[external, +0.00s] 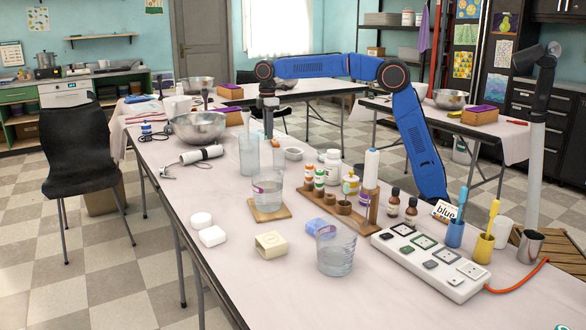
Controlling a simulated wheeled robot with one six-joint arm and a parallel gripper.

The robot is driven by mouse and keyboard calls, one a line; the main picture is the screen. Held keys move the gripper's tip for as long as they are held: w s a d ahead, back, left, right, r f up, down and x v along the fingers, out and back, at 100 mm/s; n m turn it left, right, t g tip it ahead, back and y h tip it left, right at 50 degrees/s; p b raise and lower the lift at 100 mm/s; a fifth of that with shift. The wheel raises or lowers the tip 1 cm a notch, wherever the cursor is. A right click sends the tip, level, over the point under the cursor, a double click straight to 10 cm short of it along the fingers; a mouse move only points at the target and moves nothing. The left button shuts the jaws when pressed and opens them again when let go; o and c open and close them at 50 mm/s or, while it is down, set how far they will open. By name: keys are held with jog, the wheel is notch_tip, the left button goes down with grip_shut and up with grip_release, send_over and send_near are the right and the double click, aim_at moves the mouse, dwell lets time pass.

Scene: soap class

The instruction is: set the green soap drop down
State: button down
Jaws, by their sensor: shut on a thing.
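My gripper (268,131) points down over the long front table, above and behind the tall clear beakers. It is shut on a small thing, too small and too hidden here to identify. I cannot pick out a green soap drop for certain. A wooden rack (334,214) holds several small bottles, among them an orange one (308,178) and a green-labelled one (319,181).
A clear glass (336,252) stands near a white switch panel (430,262). A metal bowl (201,126) is at the back left.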

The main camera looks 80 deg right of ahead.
aim_at(269, 161)
jog(key=shift+d+f, duration=0.1)
jog(key=shift+f, duration=4.7)
jog(key=shift+f, duration=0.1)
jog(key=c, duration=1.7)
grip_release()
jog(key=shift+c, duration=0.2)
notch_tip(269, 161, up, 12)
jog(key=shift+r, duration=0.15)
jog(key=s+a+m+t, duration=0.1)
jog(key=s+m+t, duration=0.25)
jog(key=s, duration=2.35)
jog(key=s+f+m, duration=0.2)
jog(key=s+f, duration=0.5)
jog(key=s, duration=0.4)
jog(key=s+f+m+t, duration=0.1)
jog(key=s+f+m, duration=0.1)
jog(key=s+f, duration=0.5)
jog(key=s, duration=0.4)
jog(key=shift+a+m, duration=0.35)
